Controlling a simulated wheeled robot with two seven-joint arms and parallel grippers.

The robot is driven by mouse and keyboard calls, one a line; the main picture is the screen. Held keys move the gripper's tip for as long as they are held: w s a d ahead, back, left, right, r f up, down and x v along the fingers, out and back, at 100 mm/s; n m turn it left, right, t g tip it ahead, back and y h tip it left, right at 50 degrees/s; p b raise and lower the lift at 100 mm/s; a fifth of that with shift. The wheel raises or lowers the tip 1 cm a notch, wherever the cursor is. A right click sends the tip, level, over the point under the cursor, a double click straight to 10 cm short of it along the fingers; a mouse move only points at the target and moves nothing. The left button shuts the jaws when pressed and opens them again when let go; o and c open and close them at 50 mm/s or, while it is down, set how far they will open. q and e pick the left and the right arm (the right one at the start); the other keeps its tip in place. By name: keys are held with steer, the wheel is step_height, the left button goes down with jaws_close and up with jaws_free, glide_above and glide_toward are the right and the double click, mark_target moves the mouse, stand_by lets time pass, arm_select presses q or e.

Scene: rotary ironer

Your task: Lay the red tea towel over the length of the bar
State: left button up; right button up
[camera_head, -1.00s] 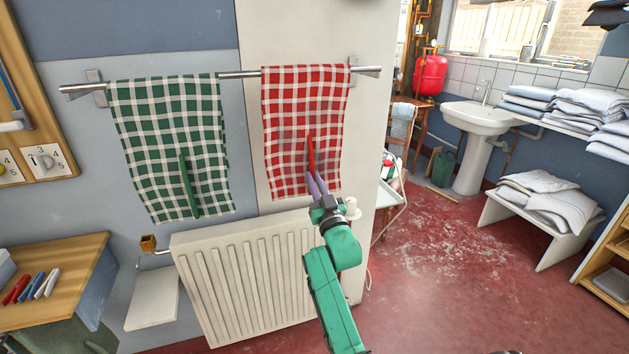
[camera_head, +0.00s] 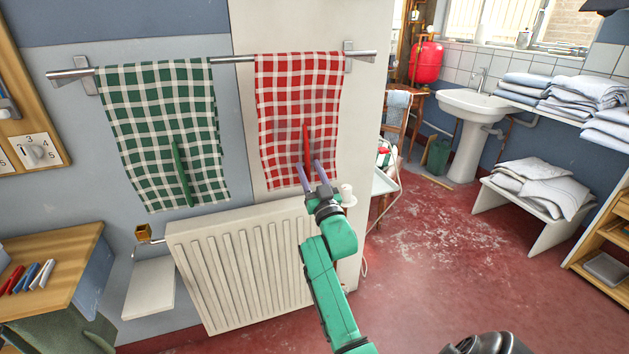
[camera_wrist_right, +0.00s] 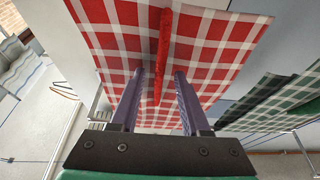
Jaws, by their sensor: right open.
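The red and white checked tea towel (camera_head: 283,130) hangs over the right part of the metal bar (camera_head: 232,59), spread wide and nearly flat. A raised red strip or fold (camera_head: 306,145) stands out from its lower front; it also shows in the right wrist view (camera_wrist_right: 163,45). My right gripper (camera_head: 311,166) is open at the towel's lower part, its purple fingers apart. In the right wrist view the fingers (camera_wrist_right: 160,75) stand on either side of the strip's lower end, with gaps on both sides. My left gripper is out of view.
A green checked towel (camera_head: 165,130) hangs on the left part of the bar. A white radiator (camera_head: 240,265) stands below the towels. A wooden cabinet (camera_head: 60,255) is at left. The red floor (camera_head: 430,270) at right is largely clear, before a basin (camera_head: 478,105).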

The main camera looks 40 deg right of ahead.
steer(key=b+v, duration=0.1)
steer(key=v, duration=1.3)
steer(key=shift+s+b, duration=0.2)
steer(key=shift+b, duration=0.15)
steer(key=shift+f, duration=0.1)
steer(key=w+a+f+n+g+y+p, duration=0.1)
steer(key=w+a+f+g+y, duration=0.15)
steer(key=f, duration=0.65)
steer(key=w+a+f+n+g+y+p, duration=0.15)
steer(key=a+f, duration=0.25)
steer(key=f, duration=0.6)
steer(key=s+a+f+g+y+p, duration=0.1)
steer(key=s+a+f+g, duration=0.15)
steer(key=f, duration=0.45)
steer(key=s+a+f+g+y+p, duration=0.1)
steer(key=s+a+f+g+y, duration=0.15)
steer(key=f, duration=0.45)
steer(key=s+a+f+n+g+p, duration=0.15)
steer(key=s+f+g, duration=0.25)
steer(key=s+f, duration=0.7)
steer(key=s+f+n+g, duration=0.1)
steer(key=s+f+g, duration=0.2)
steer(key=s, duration=0.8)
steer(key=s+d+f+n+g+p, duration=0.1)
steer(key=s+f+g, duration=0.2)
steer(key=s, duration=0.8)
step_height(320, 180, down, 2)
steer(key=shift+d+f+g+p, duration=0.15)
steer(key=shift+g+p, duration=0.15)
steer(key=shift+g, duration=0.1)
